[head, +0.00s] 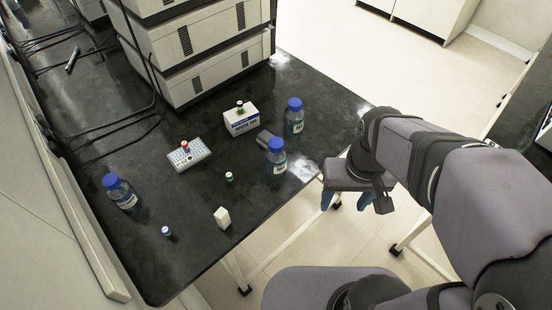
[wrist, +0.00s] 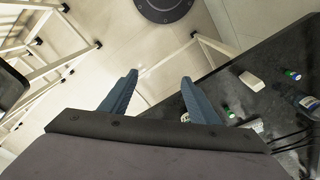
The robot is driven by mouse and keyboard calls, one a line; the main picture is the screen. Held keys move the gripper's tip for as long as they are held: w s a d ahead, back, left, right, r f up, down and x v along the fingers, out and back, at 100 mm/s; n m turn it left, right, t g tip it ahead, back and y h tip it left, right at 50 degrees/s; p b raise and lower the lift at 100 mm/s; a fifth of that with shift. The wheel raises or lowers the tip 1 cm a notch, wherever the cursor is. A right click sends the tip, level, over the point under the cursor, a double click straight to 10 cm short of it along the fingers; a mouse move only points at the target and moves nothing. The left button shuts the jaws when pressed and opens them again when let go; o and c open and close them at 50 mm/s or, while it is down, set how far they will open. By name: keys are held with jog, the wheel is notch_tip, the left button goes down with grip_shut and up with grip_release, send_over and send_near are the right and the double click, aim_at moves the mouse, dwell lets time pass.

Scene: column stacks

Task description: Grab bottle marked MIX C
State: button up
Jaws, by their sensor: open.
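Three clear bottles with blue caps and white labels stand upright on the black bench in the head view: one at the left (head: 122,195), one near the right edge (head: 276,162) and one behind it (head: 293,120). Their label text is too small to read, so I cannot tell which is MIX C. My gripper (head: 328,203) is off the bench's right edge, apart from every bottle. In the wrist view its two blue fingers (wrist: 160,77) are spread with only floor between them. Part of one bottle (wrist: 306,103) shows at the right of the wrist view.
On the bench (head: 150,265) are a tube rack (head: 190,157), a white labelled box (head: 241,121), a small white block (head: 222,217), small vials (head: 229,177) and a dark object (head: 265,137). Stacked instruments (head: 195,60) and cables stand at the back. The bench's front is mostly clear.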

jog(key=w+a+f+n+t+y+b, duration=0.1)
jog(key=w+a+f+t+b, duration=0.15)
jog(key=w+a, duration=0.3)
jog(key=w+a+f+n+t+y+b, duration=0.1)
jog(key=w+a+f+t+b, duration=0.15)
jog(key=w+a, duration=0.35)
notch_tip(320, 180, up, 2)
jog(key=m+t+b, duration=0.1)
jog(key=t+b, duration=0.6)
jog(key=t, duration=0.1)
send_over(277, 138)
jog(key=s+a, duration=0.2)
jog(key=s, duration=0.2)
jog(key=s+d+r+m+t+h+b, duration=0.1)
jog(key=d+r+m+t+h+b, duration=0.15)
jog(key=t+b, duration=0.2)
jog(key=shift+n+h, duration=0.25)
jog(key=shift+h, duration=0.2)
jog(key=f, duration=0.5)
jog(key=a+f, duration=0.1)
jog(key=f, duration=0.2)
jog(key=shift+s+f, duration=0.1)
jog(key=shift+w+d+f+p, duration=0.15)
jog(key=shift+w+p, duration=0.1)
jog(key=shift+w, duration=1.6)
jog(key=shift+w+d+r+p, duration=0.1)
jog(key=shift+w+p, duration=0.15)
jog(key=shift+w, duration=1.6)
grip_shut()
